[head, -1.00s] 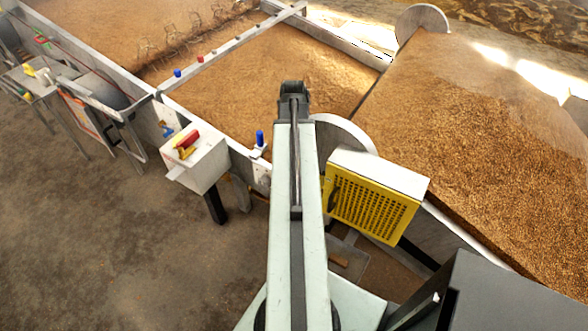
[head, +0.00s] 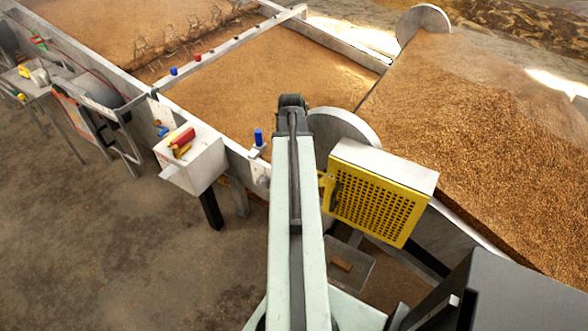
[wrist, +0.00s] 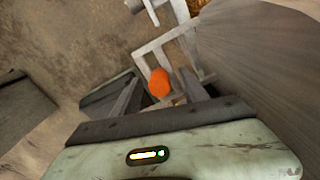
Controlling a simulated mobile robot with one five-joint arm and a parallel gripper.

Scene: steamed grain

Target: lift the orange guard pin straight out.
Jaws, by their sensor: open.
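The orange guard pin (wrist: 160,83) shows in the wrist view as a rounded orange head beside a pale metal bracket (wrist: 152,50). My gripper (wrist: 158,77) is open, with one dark finger to the left of the pin head and one to the right in the picture. I cannot tell how deep the fingers reach or whether they touch it. The pin's shaft is hidden. In the head view a yellow perforated guard (head: 378,205) stands right of my arm; my gripper and the pin are not visible there.
A large grey curved surface (wrist: 262,75) lies close on the right in the wrist view. In the head view a grey box (head: 195,165) with red and yellow handles stands left of my arm. Grain beds (head: 275,75) lie behind. The floor at the lower left is clear.

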